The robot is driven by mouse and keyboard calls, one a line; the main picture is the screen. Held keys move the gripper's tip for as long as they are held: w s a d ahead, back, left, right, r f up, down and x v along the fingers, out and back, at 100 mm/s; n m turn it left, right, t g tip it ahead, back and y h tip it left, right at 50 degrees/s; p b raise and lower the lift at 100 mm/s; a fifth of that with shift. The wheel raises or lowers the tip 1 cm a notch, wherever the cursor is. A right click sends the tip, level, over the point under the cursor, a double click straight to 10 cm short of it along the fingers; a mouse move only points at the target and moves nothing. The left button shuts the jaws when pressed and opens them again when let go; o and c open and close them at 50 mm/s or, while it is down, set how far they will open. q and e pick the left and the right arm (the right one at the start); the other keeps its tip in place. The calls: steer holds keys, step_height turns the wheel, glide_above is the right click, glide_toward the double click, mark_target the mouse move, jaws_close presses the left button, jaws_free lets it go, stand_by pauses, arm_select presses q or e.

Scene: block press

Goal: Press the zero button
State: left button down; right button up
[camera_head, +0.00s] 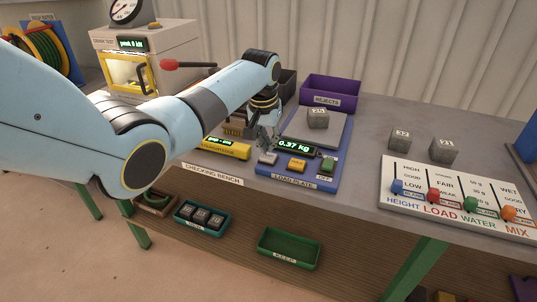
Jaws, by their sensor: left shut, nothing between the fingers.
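The blue scale, marked LOAD PLATE (262,171), sits on the checking bench in the middle. Its display (295,146) reads 0.37 kg. Along its front are a pale grey button (268,158), a yellow button (297,165) and a green button (327,164). The button lettering is too small to read for certain. My left gripper (268,148) points down with its fingers shut and empty, just over the pale grey button. I cannot tell whether the fingertips touch it. My right gripper is not in view.
A grey block (318,118) rests on the scale's plate. A purple rejects bin (330,93) stands behind. A yellow instrument (228,149) lies left of the scale. Two grey blocks (400,141) (443,150) and a slider board (455,202) are at the right. Bare bench lies between.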

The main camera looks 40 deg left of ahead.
mark_target(268, 156)
arm_select(q)
steer(key=shift+f+b, duration=0.6)
steer(key=shift+f, duration=0.55)
stand_by(0.4)
steer(key=shift+r, duration=0.1)
step_height(268, 156, up, 6)
steer(key=p, duration=0.6)
steer(key=shift+f, duration=0.25)
stand_by(0.4)
